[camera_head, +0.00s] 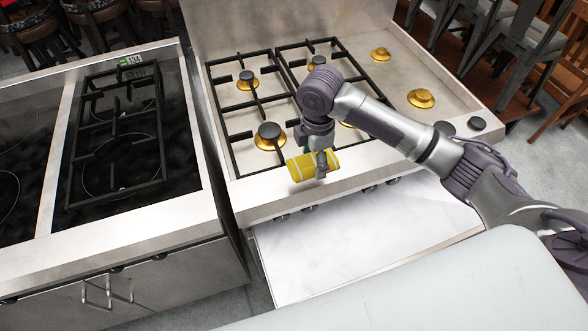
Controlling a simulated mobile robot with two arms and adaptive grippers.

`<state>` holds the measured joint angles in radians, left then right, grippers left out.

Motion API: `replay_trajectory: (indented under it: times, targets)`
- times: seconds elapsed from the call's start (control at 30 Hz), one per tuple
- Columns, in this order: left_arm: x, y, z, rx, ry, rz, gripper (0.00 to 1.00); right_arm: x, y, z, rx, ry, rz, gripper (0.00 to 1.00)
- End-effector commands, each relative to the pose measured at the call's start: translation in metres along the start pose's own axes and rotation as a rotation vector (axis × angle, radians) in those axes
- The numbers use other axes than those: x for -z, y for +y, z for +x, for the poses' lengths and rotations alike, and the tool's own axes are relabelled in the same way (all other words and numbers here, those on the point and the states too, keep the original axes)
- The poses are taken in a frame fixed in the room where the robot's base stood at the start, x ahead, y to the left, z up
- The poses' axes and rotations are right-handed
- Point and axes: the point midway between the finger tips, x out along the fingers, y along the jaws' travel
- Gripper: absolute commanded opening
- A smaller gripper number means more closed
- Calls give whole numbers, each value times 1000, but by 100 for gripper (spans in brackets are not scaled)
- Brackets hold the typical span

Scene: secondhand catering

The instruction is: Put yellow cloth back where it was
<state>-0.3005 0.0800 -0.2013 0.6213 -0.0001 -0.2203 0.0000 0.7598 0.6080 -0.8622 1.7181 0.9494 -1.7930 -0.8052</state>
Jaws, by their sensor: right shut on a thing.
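The yellow cloth (301,167) is rolled or folded, with paler bands. It is at the front edge of the steel gas stove (283,192), near the front-left burner. My right gripper (321,168) comes down on it from above and is shut on its right part. The fingers hide some of the cloth. I cannot tell whether the cloth touches the stove top or hangs just above it. My left gripper is not in view.
Black pan grates (243,131) and brass burners cover the stove's left and middle. Two bare burners (421,98) sit on its right. A glass-topped cooker (187,205) with a loose grate stands at left. An open drawer or door (330,250) juts out below the stove front. Chairs stand behind.

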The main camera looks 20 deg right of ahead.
Motion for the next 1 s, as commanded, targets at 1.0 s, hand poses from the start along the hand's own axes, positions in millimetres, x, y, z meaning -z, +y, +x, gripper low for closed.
replay_trajectory:
  times: [1.0]
  targets:
    - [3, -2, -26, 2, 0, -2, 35, 42, 25, 72, -1, -1, 1, 37]
